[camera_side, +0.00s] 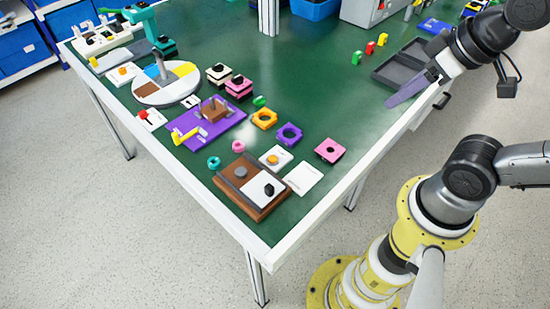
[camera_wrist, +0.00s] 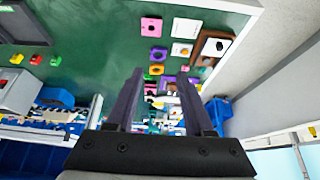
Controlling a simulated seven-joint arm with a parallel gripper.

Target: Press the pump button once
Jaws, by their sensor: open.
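Several plates with button-like tops lie on the green table; I cannot tell which is the pump button. A white plate with an orange button (camera_side: 274,159) is near the front; it also shows in the wrist view (camera_wrist: 180,50). Another white plate with an orange button (camera_side: 122,72) and a white plate with a red knob (camera_side: 148,117) are at the left. A brown wooden tray (camera_side: 240,200) holds a grey round knob and a white plate with a black knob. My gripper (camera_side: 405,93) is open and empty, over the table's right edge, apart from all of these. It also shows in the wrist view (camera_wrist: 160,75).
A pink block (camera_side: 330,150), an orange block (camera_side: 264,118) and a purple board (camera_side: 205,122) stand close to the front plates. A dark grey tray (camera_side: 395,70) lies near my gripper. A round turntable (camera_side: 160,92) is at the left. The green middle is largely clear.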

